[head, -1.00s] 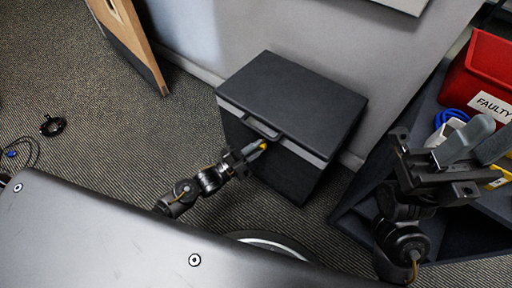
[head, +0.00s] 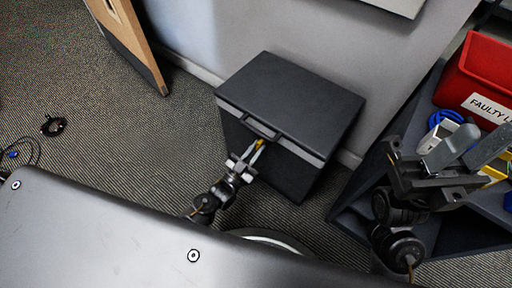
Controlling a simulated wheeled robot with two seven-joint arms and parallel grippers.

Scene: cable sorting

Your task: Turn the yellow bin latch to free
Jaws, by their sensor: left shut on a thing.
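A dark grey bin (head: 290,95) with a flat lid and a lighter band below it stands against the wall in the middle of the head view.
A red box labelled FAULTY (head: 478,70) stands on a dark shelf unit (head: 350,208) at the right, near a blue coiled cable (head: 446,118). A wooden door edge (head: 130,40) is at the upper left. A black cable (head: 53,126) lies on the carpet.

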